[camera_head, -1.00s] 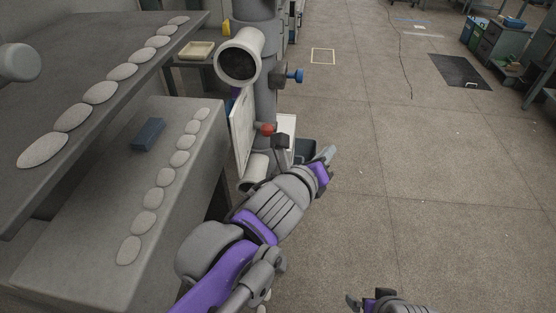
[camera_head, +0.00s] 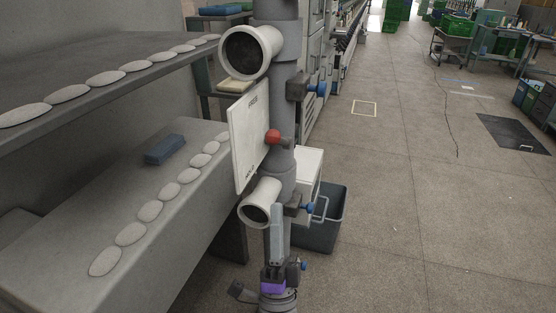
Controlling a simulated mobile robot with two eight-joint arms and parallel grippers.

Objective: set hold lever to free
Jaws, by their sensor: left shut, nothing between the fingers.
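The hold lever's red knob (camera_head: 272,136) sits on a dark arm beside the upright grey post (camera_head: 279,90). A white plate (camera_head: 246,140) behind it reads FREE at the top and what looks like HOLD at the bottom. The knob is about midway between the two labels. My left gripper (camera_head: 277,212) points upward in front of the lower part of the post, well below the knob and apart from it. Its fingers are together and empty. My right gripper is not in view.
Two open pipe mouths, upper (camera_head: 245,52) and lower (camera_head: 259,203), stick out beside the plate. Blue-knobbed valves (camera_head: 309,208) project right. A dark bin (camera_head: 324,222) stands behind the post. Shelves with pale discs and a blue block (camera_head: 165,150) lie left.

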